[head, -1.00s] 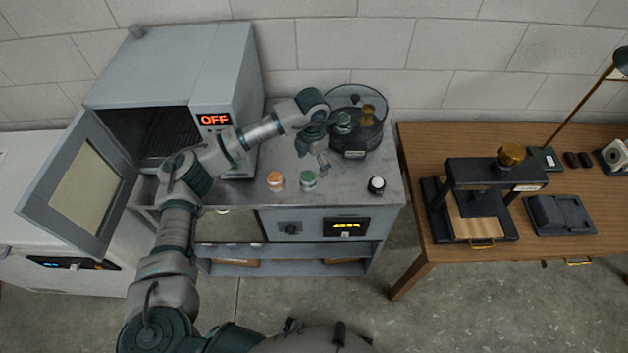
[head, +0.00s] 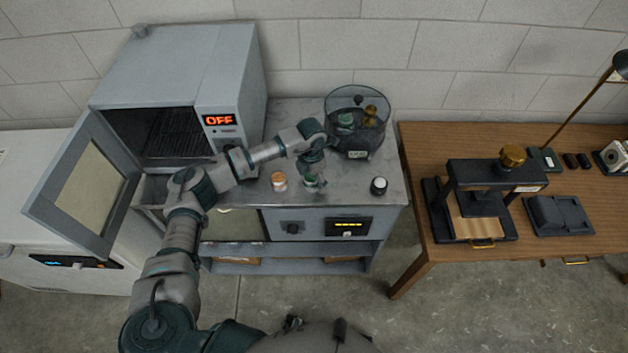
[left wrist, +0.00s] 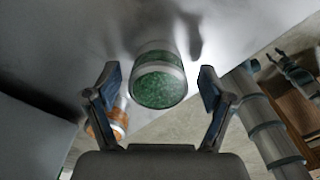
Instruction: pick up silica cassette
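A small round cassette with green contents and a pale rim (left wrist: 160,80) stands on the steel counter top. In the head view the green cassette (head: 312,183) is partly hidden by my left gripper (head: 312,174). In the left wrist view the left gripper (left wrist: 159,88) is open, its fingers spread left and right of the green cassette with visible gaps. A similar orange cassette (head: 279,181) stands just left of it; it also shows behind the left finger in the left wrist view (left wrist: 120,118). I cannot tell whether a dark forked shape at the right of that view is my right gripper.
A clear-walled round vessel (head: 357,138) with a green item inside stands behind the gripper. A white-topped jar (head: 379,186) stands right. The oven (head: 232,75) has its door (head: 85,190) open at the left. A wooden table (head: 415,215) with a press (head: 480,200) lies beyond a gap.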

